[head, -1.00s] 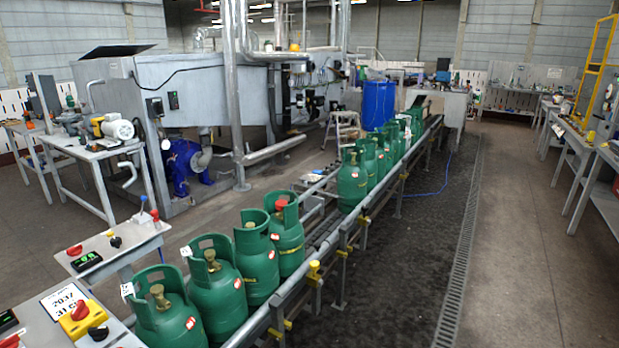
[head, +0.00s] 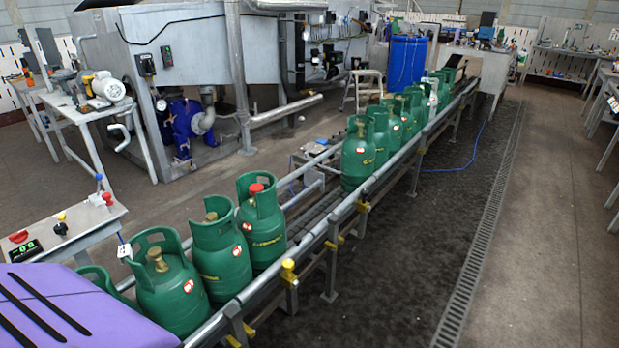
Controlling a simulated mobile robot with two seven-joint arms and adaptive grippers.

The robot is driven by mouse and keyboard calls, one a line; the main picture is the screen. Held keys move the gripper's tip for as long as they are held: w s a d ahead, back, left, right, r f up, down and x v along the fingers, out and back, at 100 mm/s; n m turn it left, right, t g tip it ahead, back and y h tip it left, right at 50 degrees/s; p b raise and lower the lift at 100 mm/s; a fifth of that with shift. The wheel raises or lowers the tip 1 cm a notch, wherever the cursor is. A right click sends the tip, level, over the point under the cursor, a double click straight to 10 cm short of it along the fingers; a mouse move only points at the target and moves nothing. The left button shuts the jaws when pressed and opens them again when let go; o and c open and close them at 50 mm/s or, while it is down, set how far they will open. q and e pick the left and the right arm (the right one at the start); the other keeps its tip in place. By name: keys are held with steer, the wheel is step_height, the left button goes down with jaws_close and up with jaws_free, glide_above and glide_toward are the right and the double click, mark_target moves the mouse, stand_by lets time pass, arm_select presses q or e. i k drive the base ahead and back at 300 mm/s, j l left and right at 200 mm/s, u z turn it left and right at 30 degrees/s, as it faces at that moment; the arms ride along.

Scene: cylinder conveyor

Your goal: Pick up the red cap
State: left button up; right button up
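The red cap (head: 256,188) sits on top of a green gas cylinder (head: 262,232), inside its raised collar. This cylinder stands upright on the conveyor (head: 300,235), at the far end of the near group of cylinders. The other cylinders in this group whose tops show have brass-coloured valves (head: 157,259) with no red cap. Neither of my grippers shows in the head view. A purple part of mine with black stripes fills the lower left corner and partly hides the nearest cylinders.
More green cylinders (head: 358,158) stand further along the conveyor, after a gap. A metal side rail (head: 330,208) runs along its near side. A small control table (head: 75,225) stands at left. The dark floor right of the conveyor is clear.

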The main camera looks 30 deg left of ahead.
mark_target(255, 188)
steer(key=i, duration=0.8)
steer(key=i+u, duration=0.15)
steer(key=i, duration=0.65)
steer(key=i+u, duration=0.3)
steer(key=i+l+u, duration=0.2)
steer(key=i+u, duration=0.15)
steer(key=i, duration=0.15)
steer(key=i+l+u, duration=0.3)
steer(key=i+j, duration=0.05)
steer(key=i, duration=0.05)
